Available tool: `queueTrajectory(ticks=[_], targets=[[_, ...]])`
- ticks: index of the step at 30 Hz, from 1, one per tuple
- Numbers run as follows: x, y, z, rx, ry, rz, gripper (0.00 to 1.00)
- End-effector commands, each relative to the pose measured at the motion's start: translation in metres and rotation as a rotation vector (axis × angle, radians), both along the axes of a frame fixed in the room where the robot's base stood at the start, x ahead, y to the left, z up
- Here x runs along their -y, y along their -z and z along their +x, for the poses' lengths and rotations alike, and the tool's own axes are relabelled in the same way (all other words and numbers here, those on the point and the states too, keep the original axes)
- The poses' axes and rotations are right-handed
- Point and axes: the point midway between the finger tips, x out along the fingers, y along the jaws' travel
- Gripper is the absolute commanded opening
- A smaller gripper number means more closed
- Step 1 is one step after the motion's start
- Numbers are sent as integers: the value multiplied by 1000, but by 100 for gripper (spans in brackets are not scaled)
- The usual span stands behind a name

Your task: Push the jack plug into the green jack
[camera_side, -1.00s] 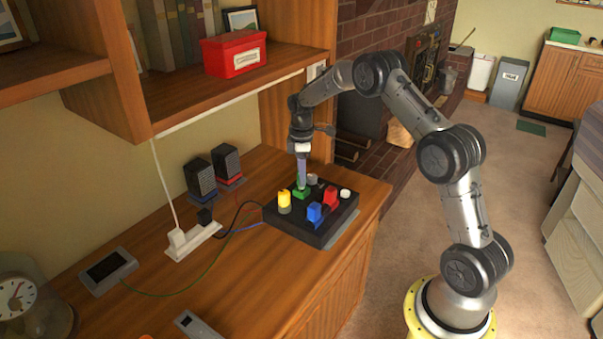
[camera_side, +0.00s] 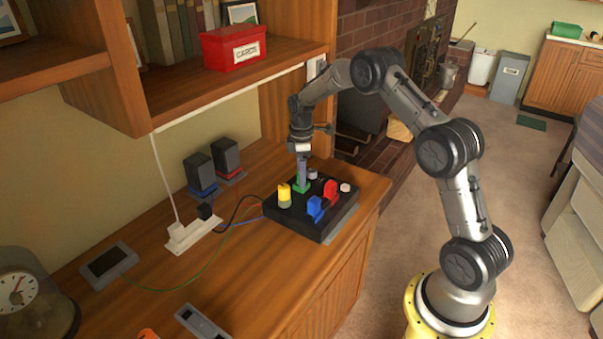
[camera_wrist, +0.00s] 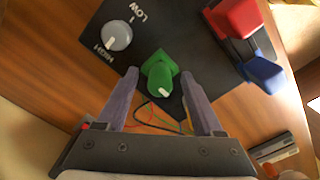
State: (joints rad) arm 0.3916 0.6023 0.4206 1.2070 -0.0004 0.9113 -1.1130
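The green piece on the black box, which I take as the green jack (camera_wrist: 161,75), has a square base and a rounded body with a white mark at its end. In the side view the green piece (camera_side: 301,188) sits at the box's back left. My gripper (camera_wrist: 160,72) points down at it, with one grey-purple finger on each side and gaps between fingers and green. In the side view my gripper (camera_side: 301,179) is right at the green piece. I cannot make out a separate jack plug; whether the rounded body is one, I cannot tell.
Thin cables run left over the desk. A shelf with a red box (camera_side: 232,47) is above left.

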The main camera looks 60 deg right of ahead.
Motion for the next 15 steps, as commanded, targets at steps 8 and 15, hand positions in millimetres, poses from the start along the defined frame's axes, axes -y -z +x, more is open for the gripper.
queueTrajectory(ticks=[8, 15], targets=[[0, -2, 0, 0, 0, 0, 68], [0, -32, 1, 5, 0, -2, 68]])
